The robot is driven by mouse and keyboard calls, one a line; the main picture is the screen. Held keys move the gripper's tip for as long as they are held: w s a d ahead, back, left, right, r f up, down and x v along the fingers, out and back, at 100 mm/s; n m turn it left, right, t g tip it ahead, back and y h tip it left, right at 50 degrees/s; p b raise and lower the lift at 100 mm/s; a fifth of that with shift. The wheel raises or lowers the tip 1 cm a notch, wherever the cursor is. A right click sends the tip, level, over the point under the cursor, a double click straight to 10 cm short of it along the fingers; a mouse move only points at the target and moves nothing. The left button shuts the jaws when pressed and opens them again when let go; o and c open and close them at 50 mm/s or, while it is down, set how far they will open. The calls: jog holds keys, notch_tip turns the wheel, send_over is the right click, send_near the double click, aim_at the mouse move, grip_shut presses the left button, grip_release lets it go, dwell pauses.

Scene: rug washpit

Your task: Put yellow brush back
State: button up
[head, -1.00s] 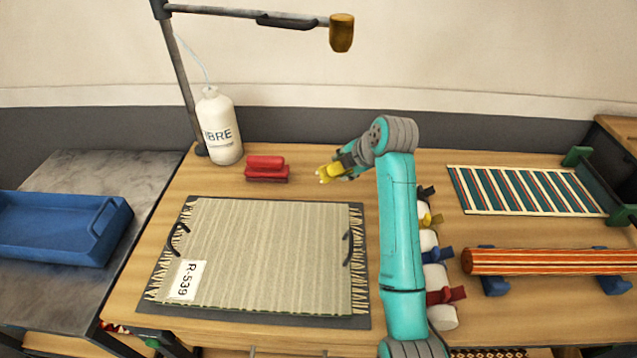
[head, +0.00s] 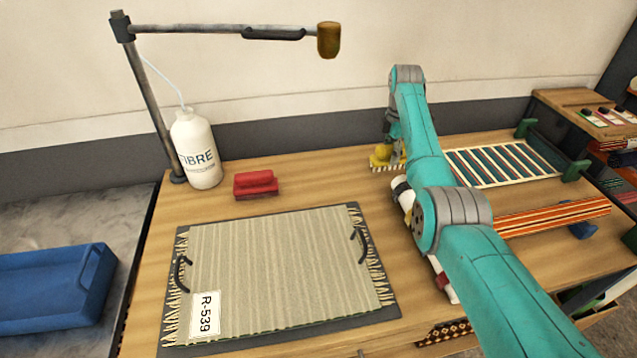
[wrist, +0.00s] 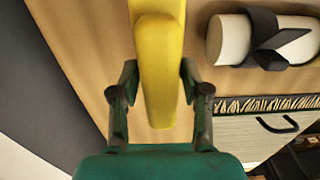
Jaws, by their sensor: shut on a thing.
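The yellow brush (head: 381,157) is at the back of the wooden table, bristles down, right of the red brush (head: 256,185). I cannot tell whether its bristles touch the tabletop. My gripper (head: 393,148) is above the brush and shut on its handle, partly hidden by my arm. In the wrist view the brush (wrist: 158,75) runs lengthwise between the two fingers of my gripper (wrist: 156,88), with wood beneath.
A white roll with a dark strap (wrist: 232,40) lies close to the right in the wrist view. The rug labelled R-539 (head: 280,265) lies in front. A white bottle (head: 195,150) stands back left. A striped rug (head: 500,164) lies right. Bare table separates the brushes.

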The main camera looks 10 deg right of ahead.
jog(key=a, duration=1.7)
jog(key=shift+a, duration=0.25)
jog(key=shift+a+f, duration=0.1)
jog(key=shift+f, duration=1.65)
jog(key=shift+f, duration=0.1)
jog(key=o, duration=1.1)
notch_tip(320, 180, up, 8)
jog(key=shift+f, duration=0.15)
